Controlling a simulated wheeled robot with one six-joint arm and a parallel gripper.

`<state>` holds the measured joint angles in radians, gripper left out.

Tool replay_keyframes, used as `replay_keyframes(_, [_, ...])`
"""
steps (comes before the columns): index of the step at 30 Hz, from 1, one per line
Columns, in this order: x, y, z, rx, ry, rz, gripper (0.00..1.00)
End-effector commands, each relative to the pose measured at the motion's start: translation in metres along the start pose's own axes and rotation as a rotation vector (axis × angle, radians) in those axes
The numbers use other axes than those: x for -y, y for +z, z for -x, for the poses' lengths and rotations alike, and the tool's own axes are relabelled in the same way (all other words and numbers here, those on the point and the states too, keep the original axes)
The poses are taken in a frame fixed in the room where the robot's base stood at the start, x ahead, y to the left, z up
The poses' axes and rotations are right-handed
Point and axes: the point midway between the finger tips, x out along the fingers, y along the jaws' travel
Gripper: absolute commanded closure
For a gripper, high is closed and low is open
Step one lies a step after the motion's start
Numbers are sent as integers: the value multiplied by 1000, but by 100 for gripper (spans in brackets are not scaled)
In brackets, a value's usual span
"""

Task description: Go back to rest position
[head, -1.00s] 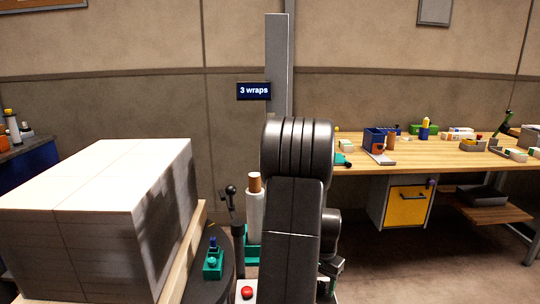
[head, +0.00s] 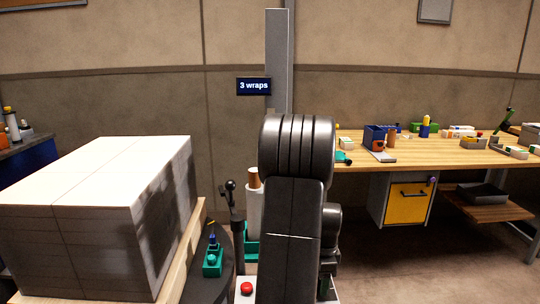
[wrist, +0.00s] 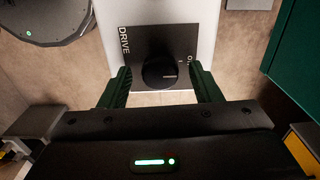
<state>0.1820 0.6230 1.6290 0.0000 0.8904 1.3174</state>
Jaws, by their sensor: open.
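My gripper (wrist: 160,69) is open and empty in the wrist view, its two dark green fingers spread wide. Between and beyond the fingers is a black rotary knob (wrist: 158,76) on a dark plate marked "DRIVE" (wrist: 128,54), set on a pale panel (wrist: 178,16). The fingers do not appear to touch the knob; the exact gap to it is unclear. In the head view my dark arm stands in the middle, and my gripper is hidden behind it.
A wrapped stack of paper (head: 95,220) on a wooden pallet (head: 187,262) fills the left. A red button (head: 247,288) and a white roll (head: 254,210) stand close left of my arm. A workbench (head: 440,155) is at right. A screen (head: 254,86) reads "3 wraps".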

Motion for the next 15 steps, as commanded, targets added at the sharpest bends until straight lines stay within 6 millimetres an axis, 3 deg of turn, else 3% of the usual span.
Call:
replay_keyframes(7, [0, 0, 0, 0, -2, -145, 42])
replay_keyframes(15, [0, 0, 0, 0, -1, -195, 42])
